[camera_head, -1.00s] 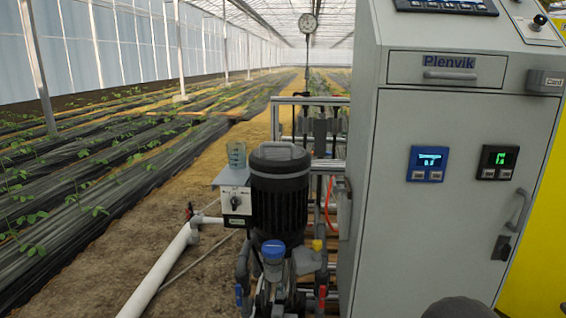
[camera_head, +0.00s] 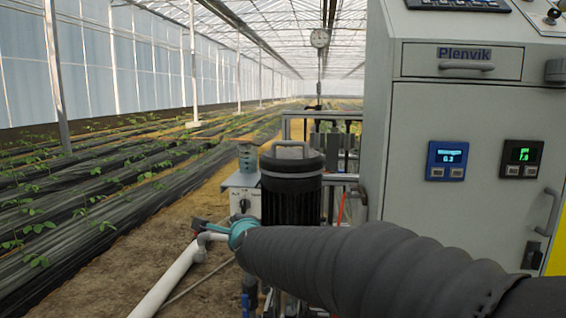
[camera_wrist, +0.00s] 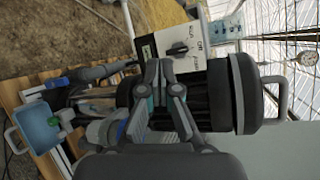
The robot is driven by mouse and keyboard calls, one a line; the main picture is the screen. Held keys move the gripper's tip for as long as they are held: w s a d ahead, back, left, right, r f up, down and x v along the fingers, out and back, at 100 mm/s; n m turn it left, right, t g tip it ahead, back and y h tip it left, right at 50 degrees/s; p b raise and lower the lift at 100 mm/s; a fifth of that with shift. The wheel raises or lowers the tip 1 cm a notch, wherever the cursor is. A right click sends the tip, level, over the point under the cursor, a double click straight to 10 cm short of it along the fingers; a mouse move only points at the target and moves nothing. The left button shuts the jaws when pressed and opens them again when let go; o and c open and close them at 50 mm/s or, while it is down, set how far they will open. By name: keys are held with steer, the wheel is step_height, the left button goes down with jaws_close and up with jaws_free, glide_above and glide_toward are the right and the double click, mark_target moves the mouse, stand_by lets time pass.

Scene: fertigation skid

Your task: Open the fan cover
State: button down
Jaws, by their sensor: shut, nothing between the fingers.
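The fan cover (camera_head: 291,165) is the dark round cap on top of the black motor (camera_head: 290,205), with a grey loop handle (camera_head: 291,147) on it. It looks seated on the motor. In the wrist view, which is turned sideways, the cover (camera_wrist: 245,95) and its handle (camera_wrist: 281,97) are right of the fingers. My gripper (camera_wrist: 163,66) is shut and empty, in front of the motor's ribbed side in that view. In the head view my gripper (camera_head: 212,229) is left of and below the cover; my dark sleeved arm hides the lower motor.
A grey Plenvik cabinet (camera_head: 455,115) stands close on the right. A control box with a knob (camera_head: 241,203) carries a beaker (camera_head: 248,157) beside the motor. A white pipe (camera_head: 170,280) runs at lower left. A blue open-topped container (camera_wrist: 38,128) shows in the wrist view.

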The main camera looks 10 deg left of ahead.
steer(key=w+d+r+m+t+h, duration=0.2)
steer(key=w+r+m+t, duration=0.15)
steer(key=r+m, duration=0.35)
steer(key=m+t+h, duration=0.3)
steer(key=m+h, duration=0.2)
steer(key=m, duration=0.8)
glide_toward(282, 145)
steer(key=x, duration=0.2)
steer(key=p+x, duration=0.1)
steer(key=x, duration=0.1)
steer(key=f+x, duration=0.1)
steer(key=x, duration=0.2)
steer(key=shift+w+f+p, duration=0.1)
steer(key=shift+w+p, duration=0.05)
steer(key=shift+p, duration=0.15)
steer(key=shift+w+r+g+p, duration=0.15)
steer(key=shift+r+g+p, duration=0.2)
steer(key=shift+r+p, duration=0.4)
